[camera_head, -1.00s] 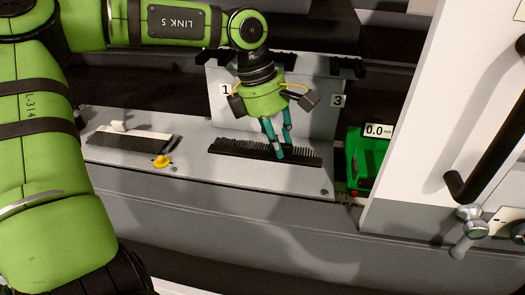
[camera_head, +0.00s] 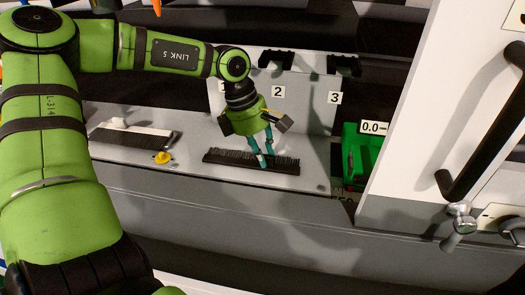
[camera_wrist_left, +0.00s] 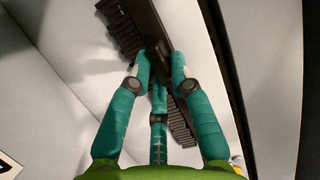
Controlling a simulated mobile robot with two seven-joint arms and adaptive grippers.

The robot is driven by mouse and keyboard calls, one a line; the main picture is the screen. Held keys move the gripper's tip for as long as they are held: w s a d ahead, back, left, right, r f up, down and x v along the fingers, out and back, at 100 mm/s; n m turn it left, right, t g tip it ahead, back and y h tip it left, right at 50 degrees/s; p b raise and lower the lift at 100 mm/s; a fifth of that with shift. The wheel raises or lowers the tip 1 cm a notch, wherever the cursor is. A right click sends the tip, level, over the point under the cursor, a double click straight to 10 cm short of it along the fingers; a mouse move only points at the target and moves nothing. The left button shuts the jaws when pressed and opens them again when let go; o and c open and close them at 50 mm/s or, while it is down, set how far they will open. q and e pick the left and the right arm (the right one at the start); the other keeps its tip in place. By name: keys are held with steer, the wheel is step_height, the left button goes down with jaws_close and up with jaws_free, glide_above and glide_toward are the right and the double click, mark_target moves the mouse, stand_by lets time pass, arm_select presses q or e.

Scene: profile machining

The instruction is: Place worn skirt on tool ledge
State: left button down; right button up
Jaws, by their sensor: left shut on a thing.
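The worn skirt appears to be the dark strip with uneven black bristles (camera_head: 225,157), low over the grey ledge (camera_head: 305,184). I cannot tell whether it touches the ledge. My left gripper (camera_head: 264,161) comes down on it from above, its teal fingers shut around the strip near its middle. In the left wrist view, the fingers (camera_wrist_left: 162,72) close on the black strip (camera_wrist_left: 130,25), which runs diagonally and shows at both sides of the grip. The fingers hide its middle. My right gripper is out of view.
Another brush strip with a pale back (camera_head: 132,139) lies at the ledge's left, by a yellow knob (camera_head: 162,157). A pale upright panel numbered 2 (camera_head: 278,92) and 3 (camera_head: 335,98) stands behind, with black brackets (camera_head: 343,64) above. A green gauge (camera_head: 361,155) and white door (camera_head: 425,110) are right.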

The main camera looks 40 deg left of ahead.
mark_target(248, 161)
arm_select(q)
steer(key=c, duration=1.1)
jaws_free()
steer(key=shift+f, duration=0.1)
steer(key=shift+r, duration=0.45)
steer(key=v, duration=1.1)
steer(key=shift+s+a+r+b, duration=0.1)
steer(key=shift+a+r+b, duration=0.1)
steer(key=shift+b, duration=0.15)
